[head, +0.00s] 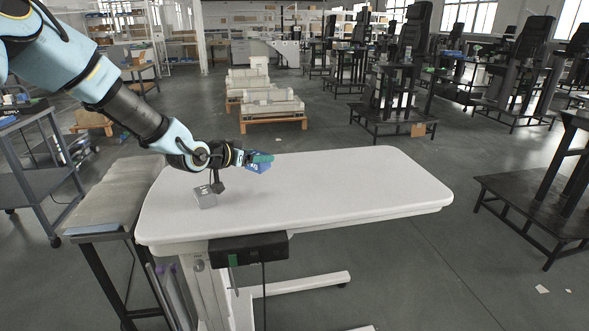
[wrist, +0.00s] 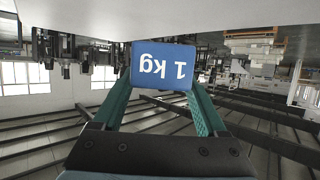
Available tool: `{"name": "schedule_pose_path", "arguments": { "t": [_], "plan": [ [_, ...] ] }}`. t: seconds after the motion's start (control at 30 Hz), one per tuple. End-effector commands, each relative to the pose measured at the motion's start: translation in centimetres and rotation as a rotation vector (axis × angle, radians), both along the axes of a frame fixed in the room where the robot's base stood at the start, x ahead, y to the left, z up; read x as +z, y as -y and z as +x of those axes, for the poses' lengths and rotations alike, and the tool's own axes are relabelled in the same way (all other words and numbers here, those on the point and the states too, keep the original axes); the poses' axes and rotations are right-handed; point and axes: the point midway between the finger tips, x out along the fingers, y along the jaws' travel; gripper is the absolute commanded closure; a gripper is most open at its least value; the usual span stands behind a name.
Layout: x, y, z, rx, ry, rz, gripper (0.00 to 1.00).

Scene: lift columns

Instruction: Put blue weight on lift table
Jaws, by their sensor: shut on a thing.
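The blue weight (wrist: 163,68), marked "1 kg", is held between the two green fingers of my gripper (wrist: 162,92) in the wrist view. In the head view the blue weight (head: 259,164) is at my gripper (head: 262,157), over the white lift table (head: 330,190), towards its back left part. My gripper is shut on it. I cannot tell whether the weight touches the table top.
A grey weight (head: 205,197) stands on the table's left part, below my arm. A grey padded bench (head: 112,195) adjoins the left edge. The table's middle and right are clear. A black control box (head: 249,248) hangs under the front edge.

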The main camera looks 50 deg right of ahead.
Motion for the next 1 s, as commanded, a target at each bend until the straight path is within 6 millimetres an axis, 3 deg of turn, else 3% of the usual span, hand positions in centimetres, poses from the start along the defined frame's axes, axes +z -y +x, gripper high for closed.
{"name": "schedule_pose_path", "arguments": {
  "t": [0.23,0.7,1.0],
  "plan": [
    [-3.5,0.1,0.0,-0.001,-0.001,-0.002,1.00],
    [-8.3,0.1,0.0,0.002,-0.001,-0.003,1.00],
    [-9.3,0.1,0.0,0.000,0.003,-0.005,1.00]
  ]
}}
